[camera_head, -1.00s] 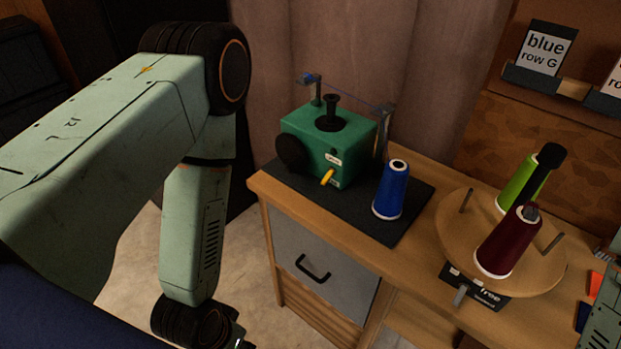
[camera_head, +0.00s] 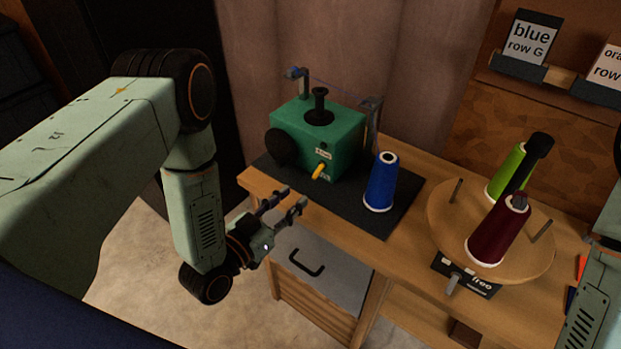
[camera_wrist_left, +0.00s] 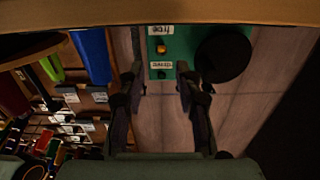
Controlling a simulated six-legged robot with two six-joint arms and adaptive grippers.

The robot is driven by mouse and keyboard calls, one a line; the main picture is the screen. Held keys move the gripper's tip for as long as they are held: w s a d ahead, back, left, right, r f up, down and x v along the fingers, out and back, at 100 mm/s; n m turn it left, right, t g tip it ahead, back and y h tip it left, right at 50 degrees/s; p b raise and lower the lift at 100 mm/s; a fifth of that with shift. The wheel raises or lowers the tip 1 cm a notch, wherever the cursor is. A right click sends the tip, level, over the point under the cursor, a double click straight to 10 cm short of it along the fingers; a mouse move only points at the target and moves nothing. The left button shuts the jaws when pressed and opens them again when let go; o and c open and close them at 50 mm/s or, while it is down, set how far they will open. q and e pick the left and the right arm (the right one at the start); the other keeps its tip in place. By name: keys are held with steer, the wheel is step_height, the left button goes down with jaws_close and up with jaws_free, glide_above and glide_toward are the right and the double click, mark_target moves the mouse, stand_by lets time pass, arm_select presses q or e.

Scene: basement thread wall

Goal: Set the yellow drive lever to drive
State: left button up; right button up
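The yellow drive lever (camera_head: 318,172) sticks out of the front of a green machine (camera_head: 335,138), between an upper and a lower small label, and slants down toward the lower one. In the left wrist view, which is upside down, the lever (camera_wrist_left: 162,48) lies between the two labels, framed by the fingers. My left gripper (camera_head: 287,203) is open and empty, at the left front edge of the bench, below and left of the lever and apart from it. It also shows in the wrist view (camera_wrist_left: 160,82). My right gripper is not in view; part of that arm shows at the right edge.
A blue thread cone (camera_head: 381,182) stands on the dark mat (camera_head: 377,220) right of the lever. A round wooden turntable (camera_head: 445,215) holds maroon (camera_head: 497,232) and lime (camera_head: 505,172) cones. A black handwheel (camera_head: 281,147) is left of the lever. A drawer (camera_head: 325,270) lies below.

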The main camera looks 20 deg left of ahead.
mark_target(315, 175)
arm_select(q)
steer(key=x, duration=0.7)
steer(key=shift+w+r+b, duration=0.2)
steer(key=shift+w+b, duration=0.15)
steer(key=shift+c, duration=0.3)
jaws_close()
